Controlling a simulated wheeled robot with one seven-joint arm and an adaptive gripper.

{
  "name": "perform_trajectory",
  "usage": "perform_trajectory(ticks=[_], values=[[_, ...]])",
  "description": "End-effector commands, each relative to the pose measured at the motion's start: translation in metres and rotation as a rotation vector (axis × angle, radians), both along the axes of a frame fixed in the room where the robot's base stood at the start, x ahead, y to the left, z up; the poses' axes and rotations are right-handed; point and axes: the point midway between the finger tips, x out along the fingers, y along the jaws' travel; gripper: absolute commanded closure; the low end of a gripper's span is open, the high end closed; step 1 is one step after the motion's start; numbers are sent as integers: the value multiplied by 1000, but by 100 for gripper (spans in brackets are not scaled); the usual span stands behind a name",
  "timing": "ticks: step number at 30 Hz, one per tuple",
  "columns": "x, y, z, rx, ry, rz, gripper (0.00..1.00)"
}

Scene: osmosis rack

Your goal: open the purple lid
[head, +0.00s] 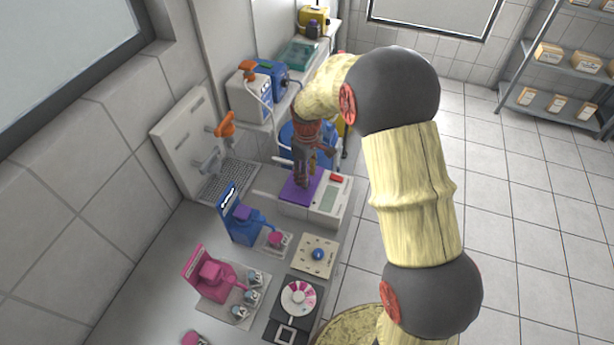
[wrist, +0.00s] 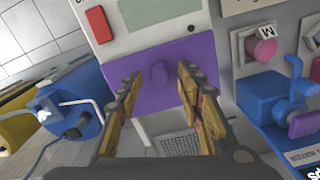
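The purple lid (head: 298,188) lies on the grey-white device (head: 327,200) with a screen and a red button, at the middle of the head view. In the wrist view the purple lid (wrist: 150,74) is a flat panel with a round purple knob (wrist: 159,74) near its middle. It looks closed against the device. My gripper (head: 303,182) is over the lid in the head view. In the wrist view my gripper (wrist: 158,80) has its two fingers apart, on either side of the knob. Nothing is held. I cannot tell whether the fingertips touch the lid.
A blue device (head: 240,215) and a pink device (head: 213,275) stand nearer on the bench. A blue container (wrist: 82,112) with a dark handle is close at the left in the wrist view. A white panel with an orange-handled tap (head: 226,125) stands at the wall.

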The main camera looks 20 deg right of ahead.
Motion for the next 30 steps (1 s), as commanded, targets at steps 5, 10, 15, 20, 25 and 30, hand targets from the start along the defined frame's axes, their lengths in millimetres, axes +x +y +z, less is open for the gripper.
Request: perform_trajectory(ticks=[5, 10, 15, 20, 25, 30], values=[[0, 0, -6, 0, -1, 0, 63], [0, 0, -6, 0, -1, 0, 63], [0, 0, -6, 0, -1, 0, 71], [0, 0, -6, 0, -1, 0, 80], [0, 0, -6, 0, -1, 0, 89], [0, 0, -6, 0, -1, 0, 99]])
